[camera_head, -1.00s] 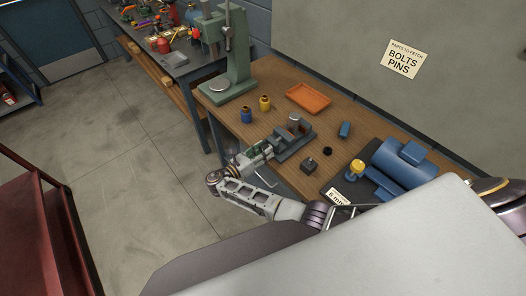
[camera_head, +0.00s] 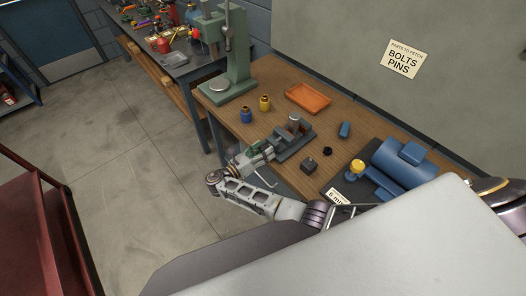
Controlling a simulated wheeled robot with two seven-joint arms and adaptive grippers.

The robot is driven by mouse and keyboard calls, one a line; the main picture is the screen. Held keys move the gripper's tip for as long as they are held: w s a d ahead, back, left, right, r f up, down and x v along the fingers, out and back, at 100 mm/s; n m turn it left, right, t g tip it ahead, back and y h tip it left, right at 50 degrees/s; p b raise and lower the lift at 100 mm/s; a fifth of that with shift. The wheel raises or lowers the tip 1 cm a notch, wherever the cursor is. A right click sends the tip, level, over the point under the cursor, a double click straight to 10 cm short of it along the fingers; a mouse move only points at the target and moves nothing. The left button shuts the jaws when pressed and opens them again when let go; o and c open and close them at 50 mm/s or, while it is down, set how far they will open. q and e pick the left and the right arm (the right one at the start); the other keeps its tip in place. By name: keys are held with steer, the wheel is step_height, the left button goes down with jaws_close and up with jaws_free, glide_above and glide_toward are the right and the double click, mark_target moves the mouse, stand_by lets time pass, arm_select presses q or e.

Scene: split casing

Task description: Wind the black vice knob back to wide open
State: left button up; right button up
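The vice (camera_head: 292,143) stands near the front edge of the wooden bench, a grey-green body with a cylindrical part clamped or standing in its jaws. My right gripper (camera_head: 266,149) is at the front end of the vice, where its knob sits. The gripper and its wrist hide most of the knob, and I cannot make out the fingers' opening or whether they touch it. A small black round piece (camera_head: 327,152) lies on the bench right of the vice. My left gripper is not in view.
An orange tray (camera_head: 308,98), a blue and a yellow bottle (camera_head: 264,103), a small dark block (camera_head: 309,164) and a blue motor-like casing (camera_head: 403,171) share the bench (camera_head: 283,82). A green press (camera_head: 238,62) stands at the back left.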

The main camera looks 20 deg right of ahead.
mark_target(263, 147)
steer(key=shift+r, duration=0.15)
stand_by(0.3)
steer(key=shift+r, duration=4.85)
steer(key=shift+f, duration=0.1)
